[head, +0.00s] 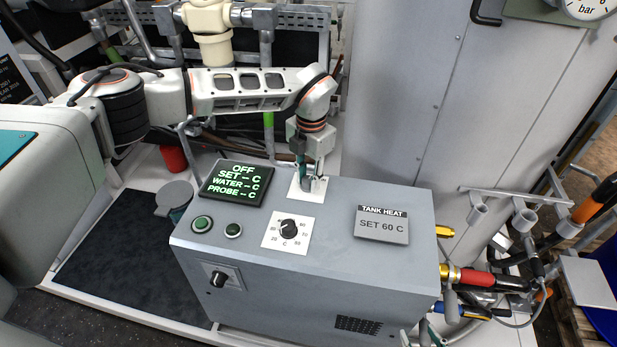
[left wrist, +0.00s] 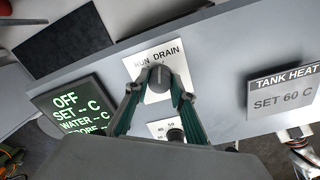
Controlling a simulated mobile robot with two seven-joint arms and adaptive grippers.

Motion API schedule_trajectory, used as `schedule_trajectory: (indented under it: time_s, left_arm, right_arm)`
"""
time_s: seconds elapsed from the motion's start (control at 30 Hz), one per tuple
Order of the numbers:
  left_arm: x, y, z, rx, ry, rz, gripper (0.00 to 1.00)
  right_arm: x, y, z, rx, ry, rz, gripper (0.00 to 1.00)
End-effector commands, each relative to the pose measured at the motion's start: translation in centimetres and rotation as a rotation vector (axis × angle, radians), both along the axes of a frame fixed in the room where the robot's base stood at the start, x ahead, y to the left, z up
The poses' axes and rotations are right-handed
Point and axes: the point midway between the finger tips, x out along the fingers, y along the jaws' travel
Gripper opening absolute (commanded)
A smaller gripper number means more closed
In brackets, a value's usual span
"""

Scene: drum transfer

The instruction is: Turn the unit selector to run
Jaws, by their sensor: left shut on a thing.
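The unit selector (left wrist: 158,82) is a dark round knob on a white plate (head: 298,194) at the back of the grey unit's top. The left wrist view shows the words RUN and DRAIN on this plate. My left gripper (head: 309,176) comes down from above, shut on the selector, with a finger on either side of it. The gripper hides much of the knob in the head view, and I cannot tell which mark it points to. The display (head: 235,184) reads OFF, with dashes for SET, WATER and PROBE. My right gripper (head: 424,338) shows only partly at the bottom edge.
The grey unit (head: 330,270) also carries two green buttons (head: 202,224), a temperature dial (head: 289,228), a front knob (head: 218,279) and a TANK HEAT sign reading SET 60 C (head: 382,227). Hoses with a red fitting (head: 477,278) leave its right side. A grey tank stands behind.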

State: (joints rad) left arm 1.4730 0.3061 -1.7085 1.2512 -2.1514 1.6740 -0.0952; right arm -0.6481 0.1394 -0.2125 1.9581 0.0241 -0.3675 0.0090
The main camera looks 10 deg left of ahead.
Motion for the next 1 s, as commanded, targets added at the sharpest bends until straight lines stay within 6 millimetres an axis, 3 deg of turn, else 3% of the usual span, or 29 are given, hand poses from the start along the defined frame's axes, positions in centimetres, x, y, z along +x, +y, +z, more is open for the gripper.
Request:
schedule_trajectory:
  time_s: [0.6, 1.0]
  left_arm:
    - [0.16, -0.03, 0.13, -0.001, -0.002, 0.565, 0.02]
    - [0.21, -0.01, 0.15, -0.001, -0.002, 0.806, 0.02]
  right_arm:
    - [0.18, 0.03, 0.44, 0.002, -0.007, 0.0, 0.4]
    - [0.09, 0.02, 0.29, 0.001, -0.004, 0.0, 0.4]
